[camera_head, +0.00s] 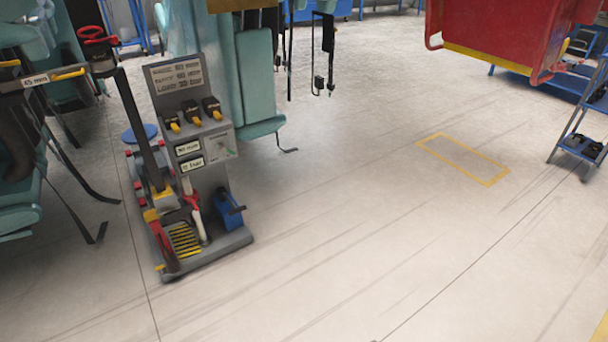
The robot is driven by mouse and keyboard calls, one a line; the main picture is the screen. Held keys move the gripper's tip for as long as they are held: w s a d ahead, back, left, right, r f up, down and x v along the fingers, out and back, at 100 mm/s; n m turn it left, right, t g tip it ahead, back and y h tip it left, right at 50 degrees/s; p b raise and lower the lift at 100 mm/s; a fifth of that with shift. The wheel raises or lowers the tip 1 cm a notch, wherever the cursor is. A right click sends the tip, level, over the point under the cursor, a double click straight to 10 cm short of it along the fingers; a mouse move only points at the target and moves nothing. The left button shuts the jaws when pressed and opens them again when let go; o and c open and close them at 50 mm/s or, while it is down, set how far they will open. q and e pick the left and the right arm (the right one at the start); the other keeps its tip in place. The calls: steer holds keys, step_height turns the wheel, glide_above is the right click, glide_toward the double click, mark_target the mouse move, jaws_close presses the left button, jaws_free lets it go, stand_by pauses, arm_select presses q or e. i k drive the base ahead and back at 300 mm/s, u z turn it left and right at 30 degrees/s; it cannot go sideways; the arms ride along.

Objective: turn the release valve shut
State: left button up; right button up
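A grey service stand (222,242) stands on the floor at the left. Its front carries a red part with a pale handle (196,212), a blue box with a dark crank (230,212) and a yellow slotted pedal (184,240). A red handwheel (96,34) sits on a dark fitting at the upper left, near the top of a slanted black bar (140,125). I cannot tell which of these is the release valve, or how far it is turned. Neither of my grippers is in view.
Teal seats (255,80) stand behind and left of the stand, with straps hanging to the floor. A red raised body (500,35) and a blue cart (580,145) are at the right. The floor ahead is clear around a yellow outlined rectangle (463,158).

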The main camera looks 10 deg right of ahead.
mark_target(222, 147)
steer(key=u, duration=0.95)
steer(key=i, duration=1.85)
steer(key=z, duration=0.2)
